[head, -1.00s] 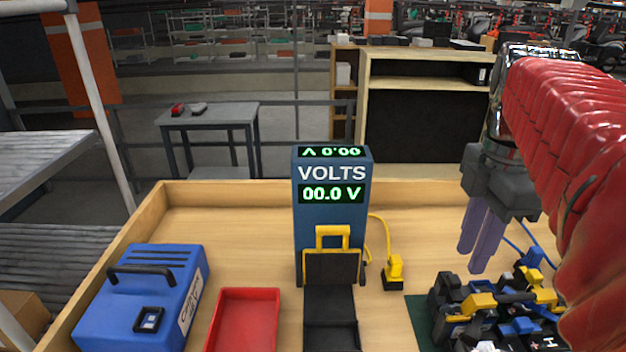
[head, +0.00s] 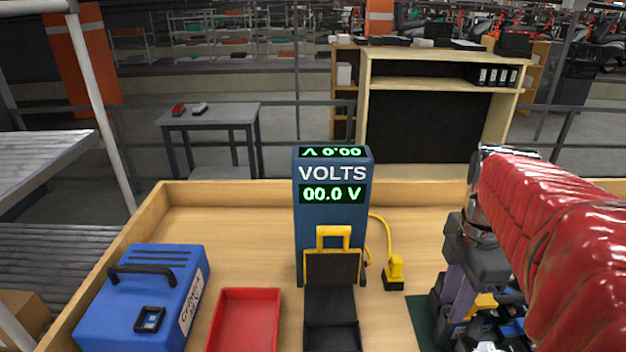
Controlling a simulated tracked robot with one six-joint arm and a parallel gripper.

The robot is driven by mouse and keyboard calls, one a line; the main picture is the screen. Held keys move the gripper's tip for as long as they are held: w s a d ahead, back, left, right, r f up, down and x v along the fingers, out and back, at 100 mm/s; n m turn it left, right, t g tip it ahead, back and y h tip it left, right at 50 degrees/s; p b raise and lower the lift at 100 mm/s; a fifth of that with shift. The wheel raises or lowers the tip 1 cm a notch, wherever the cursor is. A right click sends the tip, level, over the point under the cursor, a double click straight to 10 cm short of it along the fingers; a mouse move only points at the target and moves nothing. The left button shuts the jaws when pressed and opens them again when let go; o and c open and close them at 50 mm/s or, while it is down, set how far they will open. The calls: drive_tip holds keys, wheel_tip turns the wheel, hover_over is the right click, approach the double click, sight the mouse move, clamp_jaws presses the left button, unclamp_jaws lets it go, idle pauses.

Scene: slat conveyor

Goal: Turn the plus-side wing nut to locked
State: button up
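The plus-side wing nut cannot be picked out in the head view. A crowded cluster of black, yellow and blue parts (head: 483,303) sits at the lower right, partly hidden by my arm and gripper. My gripper (head: 457,305) points down at the left part of this cluster. Its purple-grey fingers overlap the black parts, and their tips are not clear against them. I cannot tell whether the fingers touch anything or how far apart they are. A blue meter (head: 332,222) marked VOLTS stands in the middle and reads 00.0 V.
A black stand with a yellow handle (head: 332,268) is in front of the meter. A yellow plug (head: 395,268) on a cable lies to its right. A red tray (head: 246,292) and a blue case (head: 135,310) are at left. Bare wood lies behind the case.

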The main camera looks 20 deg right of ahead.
drive_tip(key=shift+c, duration=0.5)
clamp_jaws()
drive_tip(key=shift+a, duration=0.1)
